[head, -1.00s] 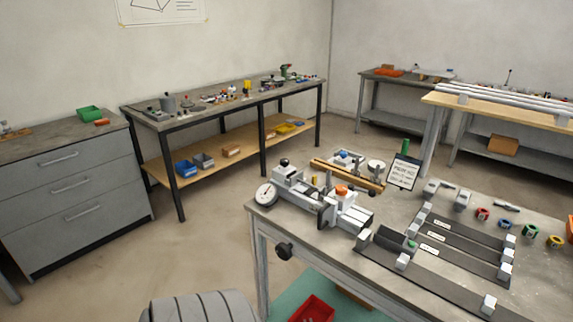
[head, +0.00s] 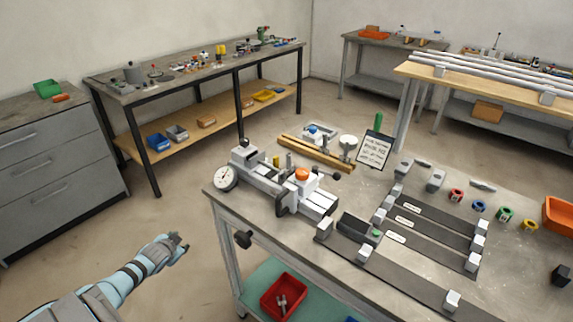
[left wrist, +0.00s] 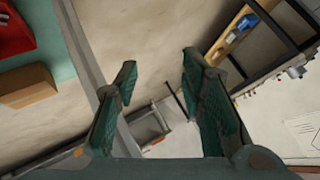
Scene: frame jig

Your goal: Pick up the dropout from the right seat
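My left gripper (head: 178,240) is in the air to the left of the grey work table (head: 410,295), well apart from everything on it. In the left wrist view its two fingers (left wrist: 158,68) are spread with nothing between them. My right gripper is not in view. On the table are dark strips (head: 432,240) with grey end blocks (head: 453,301) and small white labels. A small dark tray (head: 357,228) with a green spot lies beside them. I cannot make out which piece is the dropout or which block is the right seat.
A clamp fixture with a round dial (head: 225,178) and an orange knob (head: 302,174) stands at the table's left side. A sign (head: 374,150) stands behind. Several coloured rings and an orange bin (head: 558,214) are at right. A red bin (head: 283,296) sits on the lower shelf.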

